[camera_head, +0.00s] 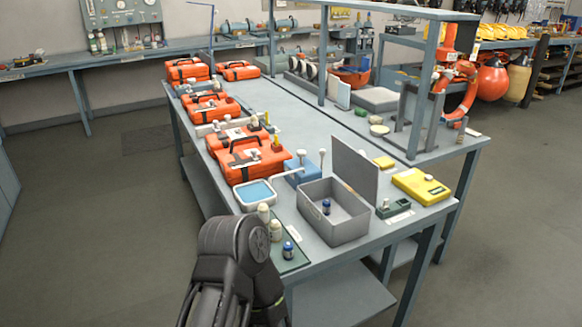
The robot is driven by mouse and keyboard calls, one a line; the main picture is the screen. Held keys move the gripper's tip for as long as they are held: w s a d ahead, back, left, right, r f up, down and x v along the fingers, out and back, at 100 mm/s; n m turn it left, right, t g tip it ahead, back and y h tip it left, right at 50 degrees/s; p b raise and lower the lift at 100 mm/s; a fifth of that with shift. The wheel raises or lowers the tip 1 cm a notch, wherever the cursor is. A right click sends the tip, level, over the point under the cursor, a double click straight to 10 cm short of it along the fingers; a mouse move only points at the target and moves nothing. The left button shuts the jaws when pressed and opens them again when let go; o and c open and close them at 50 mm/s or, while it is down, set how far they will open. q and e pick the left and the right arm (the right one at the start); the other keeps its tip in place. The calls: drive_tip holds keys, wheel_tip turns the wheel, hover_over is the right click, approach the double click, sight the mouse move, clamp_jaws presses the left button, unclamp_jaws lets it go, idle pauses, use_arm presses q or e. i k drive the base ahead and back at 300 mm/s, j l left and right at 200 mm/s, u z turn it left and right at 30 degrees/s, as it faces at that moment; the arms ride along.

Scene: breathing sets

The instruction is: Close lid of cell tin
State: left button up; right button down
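The cell tin (330,227) is a grey open box near the front of the long workbench. Its flat grey lid (354,170) stands raised at the tin's back right edge, so the tin is open. A small cell with a blue top (326,206) stands upright inside the tin. A black link of one of my arms (238,255) rises at the bottom, in front of the bench and left of the tin, apart from it. No gripper fingers show in this view.
Left of the tin, a dark green mat (294,262) holds several small cells. A blue-filled tray (255,193) and orange cases (245,163) stand behind. To the right are a small green device (394,208) and a yellow box (421,186). A grey frame stands farther back.

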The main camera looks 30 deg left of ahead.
sight(359, 173)
drive_tip(key=i+l+u, duration=0.1)
drive_tip(key=u, duration=0.4)
drive_tip(key=i+l+u, duration=0.25)
drive_tip(key=u, duration=0.25)
drive_tip(key=i+l+u, duration=0.1)
drive_tip(key=l+u, duration=0.15)
drive_tip(key=u, duration=0.25)
drive_tip(key=i+l+u, duration=0.1)
drive_tip(key=l+u, duration=0.2)
drive_tip(key=u, duration=0.2)
drive_tip(key=l+u, duration=0.35)
drive_tip(key=l, duration=1.75)
drive_tip(key=k+j, duration=0.4)
drive_tip(key=k, duration=0.15)
drive_tip(key=i, duration=0.5)
